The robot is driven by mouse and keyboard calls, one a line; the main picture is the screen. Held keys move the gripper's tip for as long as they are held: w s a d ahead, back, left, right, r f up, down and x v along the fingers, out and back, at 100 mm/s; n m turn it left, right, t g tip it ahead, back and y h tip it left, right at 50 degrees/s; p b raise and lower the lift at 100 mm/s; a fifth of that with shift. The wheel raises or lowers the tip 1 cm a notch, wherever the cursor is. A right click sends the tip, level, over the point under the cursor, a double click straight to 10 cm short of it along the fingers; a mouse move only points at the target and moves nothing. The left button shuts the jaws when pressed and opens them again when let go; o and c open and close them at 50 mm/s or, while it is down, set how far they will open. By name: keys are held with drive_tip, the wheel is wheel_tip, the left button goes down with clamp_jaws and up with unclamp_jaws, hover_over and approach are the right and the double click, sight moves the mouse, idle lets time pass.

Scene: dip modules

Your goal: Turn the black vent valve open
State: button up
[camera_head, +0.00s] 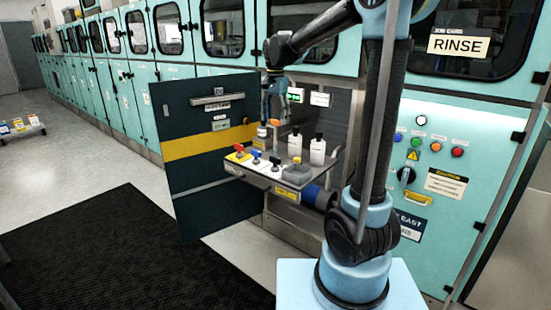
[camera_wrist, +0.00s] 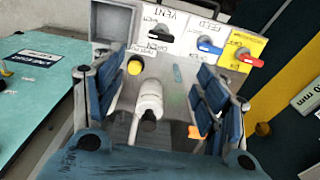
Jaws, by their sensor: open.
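The black vent valve (camera_wrist: 160,35) sits on a white plate labelled VENT in the wrist view, near the top centre. It also shows in the head view (camera_head: 275,161), third in the row of valves on the pulled-out shelf. Its exact handle angle is too small to tell. My gripper (camera_head: 275,108) is open above the shelf, behind the valves in the head view. In the wrist view its blue fingers (camera_wrist: 150,98) stand wide apart, with the valve beyond their tips and not between them. The gripper appears to touch no valve.
A blue feed valve (camera_wrist: 208,46) and a red valve (camera_wrist: 250,58) on a yellow plate stand beside the vent valve. A grey box (camera_head: 297,175) is on its other side. White bottles (camera_head: 317,150) stand behind on the shelf. An open cabinet door (camera_head: 200,185) flanks the left.

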sight(275, 164)
wheel_tip(275, 164, down, 17)
drive_tip(key=shift+a+f, duration=0.1)
drive_tip(key=shift+f, duration=0.1)
idle(0.6)
drive_tip(key=c, duration=1)
